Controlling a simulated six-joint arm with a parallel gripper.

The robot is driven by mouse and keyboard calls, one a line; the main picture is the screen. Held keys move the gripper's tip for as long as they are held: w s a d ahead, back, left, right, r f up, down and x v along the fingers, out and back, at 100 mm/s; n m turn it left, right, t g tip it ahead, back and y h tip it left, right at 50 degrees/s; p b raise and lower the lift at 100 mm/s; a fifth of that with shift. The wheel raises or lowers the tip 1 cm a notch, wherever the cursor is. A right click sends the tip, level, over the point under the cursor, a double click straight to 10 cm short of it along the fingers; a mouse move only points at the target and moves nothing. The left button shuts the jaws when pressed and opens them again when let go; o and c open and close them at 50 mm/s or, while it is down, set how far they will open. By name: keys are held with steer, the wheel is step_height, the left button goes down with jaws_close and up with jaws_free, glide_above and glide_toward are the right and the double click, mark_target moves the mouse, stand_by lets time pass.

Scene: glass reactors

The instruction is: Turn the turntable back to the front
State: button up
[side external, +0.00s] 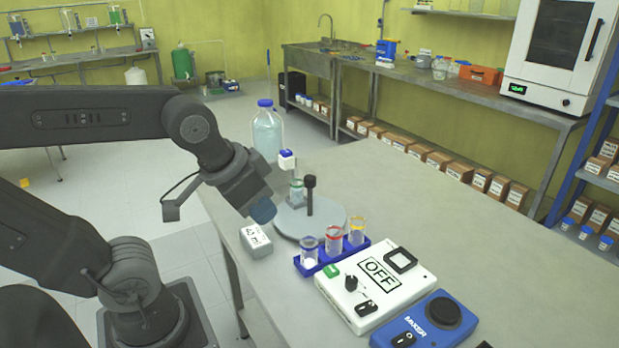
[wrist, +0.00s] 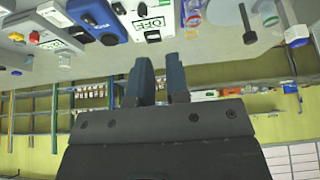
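The turntable is a round grey disc (side external: 338,214) on the bench in the side view. A black upright post (side external: 310,194) stands on it and also shows in the wrist view (wrist: 247,24). A small glass vessel (side external: 297,190) stands near the post, with a white and blue piece (side external: 287,160) above it. My gripper (side external: 263,211) is at the disc's left side in the side view; whether it touches the disc is unclear. In the wrist view, my gripper's two dark fingers (wrist: 162,72) stand apart with nothing between them.
A blue rack (side external: 331,258) with three colour-ringed tubes stands just in front of the disc. A grey-white device (side external: 256,241) and blue-capped bottle (side external: 267,132) are close by. The bench's right side is clear.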

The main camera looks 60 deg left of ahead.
steer(key=o, duration=0.5)
steer(key=w+a+r, duration=0.1)
steer(key=w, duration=0.1)
steer(key=w+a+r+n+g, duration=0.1)
steer(key=w, duration=0.2)
steer(key=w+a+r+n, duration=0.1)
steer(key=w+a, duration=0.1)
steer(key=shift+w+r+y, duration=0.3)
steer(key=shift+r, duration=0.05)
steer(key=shift+c, duration=0.2)
steer(key=shift+o, duration=1.4)
steer(key=w+a+r+n+g, duration=0.1)
steer(key=w+a+n, duration=0.1)
steer(key=w+a, duration=0.2)
steer(key=shift+w+g, duration=0.3)
steer(key=shift+w, duration=0.4)
steer(key=shift+o, duration=0.4)
steer(key=w+a+n+g, duration=0.1)
steer(key=w+a+n, duration=0.1)
steer(key=w+a, duration=0.3)
steer(key=shift+a+f, duration=0.3)
steer(key=shift+a, duration=0.1)
steer(key=n+g, duration=0.2)
steer(key=n, duration=0.1)
glide_above(310, 177)
step_height(310, 177, down, 4)
step_height(310, 177, down, 13)
steer(key=shift+f, duration=0.2)
jaws_close()
